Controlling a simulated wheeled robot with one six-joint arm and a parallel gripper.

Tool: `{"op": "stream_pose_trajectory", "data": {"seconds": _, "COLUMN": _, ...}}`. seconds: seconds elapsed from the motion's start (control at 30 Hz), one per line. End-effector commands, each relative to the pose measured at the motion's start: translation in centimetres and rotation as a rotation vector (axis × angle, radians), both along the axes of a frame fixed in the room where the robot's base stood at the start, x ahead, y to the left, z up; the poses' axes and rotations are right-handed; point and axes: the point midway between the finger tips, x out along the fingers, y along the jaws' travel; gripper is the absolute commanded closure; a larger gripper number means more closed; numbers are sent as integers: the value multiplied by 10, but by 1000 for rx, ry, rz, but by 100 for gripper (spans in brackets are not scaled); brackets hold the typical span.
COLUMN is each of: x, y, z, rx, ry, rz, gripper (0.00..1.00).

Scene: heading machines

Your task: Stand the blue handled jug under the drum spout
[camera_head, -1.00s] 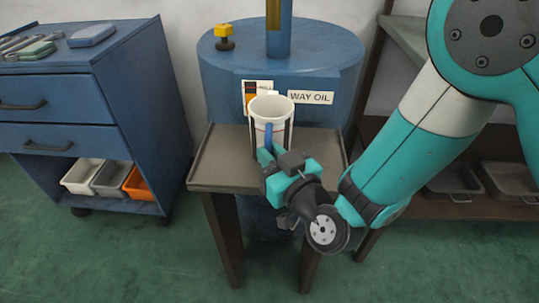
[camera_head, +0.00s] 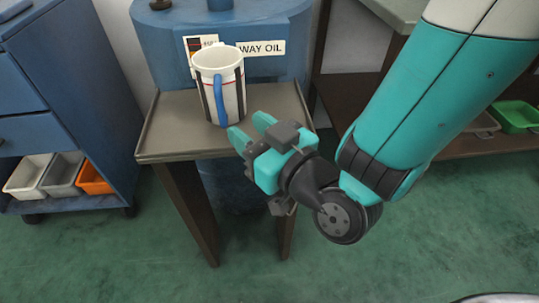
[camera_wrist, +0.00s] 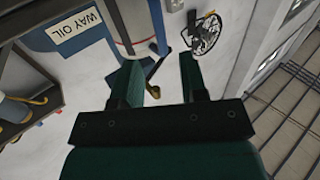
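The jug (camera_head: 232,90) is white with dark stripes, thin red lines and a blue handle (camera_head: 218,101). It stands upright on the grey tray-topped stand (camera_head: 170,133), in front of the blue drum (camera_head: 160,45). The handle faces the front. My gripper (camera_head: 249,127) is at the front right of the jug, its fingers spread and empty, apart from the handle. In the wrist view my gripper (camera_wrist: 160,80) also shows a clear gap between its fingers. I cannot see the drum spout clearly, so the jug's alignment with it cannot be told.
A "WAY OIL" label (camera_head: 261,48) is on the drum; it also shows in the wrist view (camera_wrist: 75,30). A blue cabinet (camera_head: 60,80) with small bins (camera_head: 62,175) stands at left. A shelf (camera_head: 355,95) is at right.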

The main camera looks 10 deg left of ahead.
Motion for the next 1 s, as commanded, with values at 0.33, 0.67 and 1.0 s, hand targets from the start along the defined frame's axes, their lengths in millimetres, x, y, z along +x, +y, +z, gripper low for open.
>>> {"op": "stream_pose_trajectory", "data": {"seconds": 0.33, "x": -17, "y": -21, "z": 7, "rx": -7, "ry": 6, "rz": -7, "gripper": 60}}
{"op": "stream_pose_trajectory", "data": {"seconds": 0.67, "x": -27, "y": -32, "z": 4, "rx": -5, "ry": 4, "rz": -4, "gripper": 60}}
{"op": "stream_pose_trajectory", "data": {"seconds": 1.0, "x": -30, "y": -35, "z": 0, "rx": 1, "ry": -1, "rz": 0, "gripper": 60}}
